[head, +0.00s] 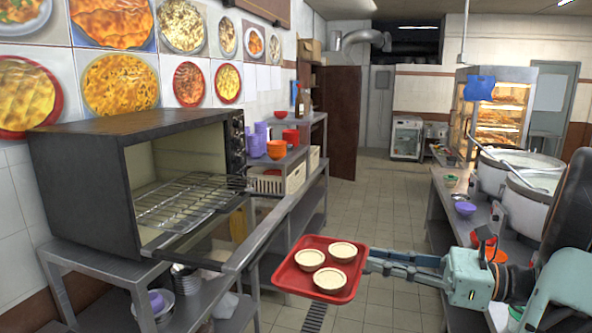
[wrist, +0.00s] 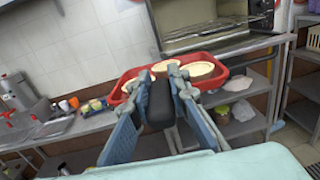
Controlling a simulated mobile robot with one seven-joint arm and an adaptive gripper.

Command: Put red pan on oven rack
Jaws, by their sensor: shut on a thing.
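The red pan (head: 320,291) is a shallow tray with 3 pale round pastry cups on it. My gripper (head: 368,262) is shut on its right edge and holds it nearly level in the air, in front of the oven's shelf. In the wrist view the red pan (wrist: 125,83) shows beyond the fingers (wrist: 163,78), which hide part of it. The oven (head: 100,180) is at the left with its door lowered. Its wire oven rack (head: 185,198) shows inside, empty. The pan is apart from the oven, lower and to the right of the door's edge.
The lowered oven door (head: 262,240) juts out towards the pan. Purple cups (head: 256,145) and red and orange bowls stand on the shelf beyond the oven. Large pots (head: 520,170) stand on the right counter. The tiled aisle (head: 385,210) between is clear.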

